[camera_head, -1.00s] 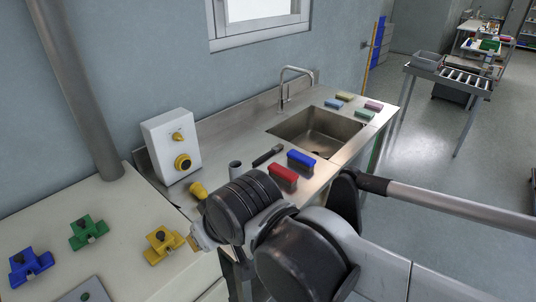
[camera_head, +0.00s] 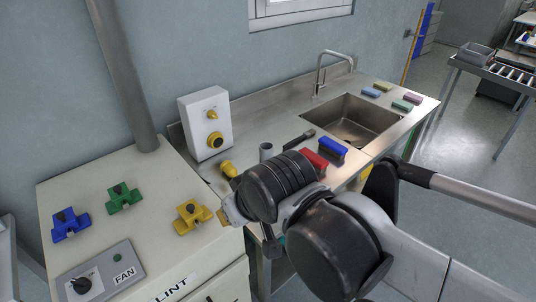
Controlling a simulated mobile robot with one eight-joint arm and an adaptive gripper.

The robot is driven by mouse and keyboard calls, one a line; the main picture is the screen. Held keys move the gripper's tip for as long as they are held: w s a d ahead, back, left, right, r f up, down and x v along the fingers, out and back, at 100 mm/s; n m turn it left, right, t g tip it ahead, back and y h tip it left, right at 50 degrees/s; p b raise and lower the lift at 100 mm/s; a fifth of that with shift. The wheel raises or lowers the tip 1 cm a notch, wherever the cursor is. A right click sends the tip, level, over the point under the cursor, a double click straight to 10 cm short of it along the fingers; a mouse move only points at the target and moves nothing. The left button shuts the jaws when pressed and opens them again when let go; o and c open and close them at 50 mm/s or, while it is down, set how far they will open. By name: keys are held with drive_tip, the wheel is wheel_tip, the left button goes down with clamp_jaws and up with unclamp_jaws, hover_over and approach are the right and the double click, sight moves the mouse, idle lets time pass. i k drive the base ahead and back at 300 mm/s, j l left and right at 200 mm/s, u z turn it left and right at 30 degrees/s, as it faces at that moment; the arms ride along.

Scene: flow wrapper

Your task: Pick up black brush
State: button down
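The black brush (camera_head: 298,139) appears to be the slim dark object lying on the steel counter, left of the blue-topped brush (camera_head: 332,148) and behind the red brush (camera_head: 314,160). Its near end is close to my arm in the picture. My arm reaches in from the lower right, and its dark round joints cover part of the counter's front. The end of my arm (camera_head: 231,209) points left, near the yellow clamp-like piece (camera_head: 192,216). Its fingers cannot be made out, and nothing held can be seen.
A sink (camera_head: 352,121) with a tap is set in the counter (camera_head: 253,131). Several coloured sponges lie beyond it. A white box with a yellow knob (camera_head: 215,140) and a grey cylinder (camera_head: 266,151) stand nearby. Green (camera_head: 123,198) and blue (camera_head: 70,224) pieces lie on the left cabinet.

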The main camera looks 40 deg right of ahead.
sight(310, 132)
drive_tip(key=i+l, duration=0.15)
drive_tip(key=l, duration=0.25)
drive_tip(key=i+l+z, duration=0.1)
drive_tip(key=l, duration=0.25)
drive_tip(key=i+l, duration=0.15)
drive_tip(key=l, duration=0.25)
drive_tip(key=i+l+z, duration=0.1)
drive_tip(key=l, duration=0.25)
drive_tip(key=i+l, duration=0.2)
drive_tip(key=l, duration=0.15)
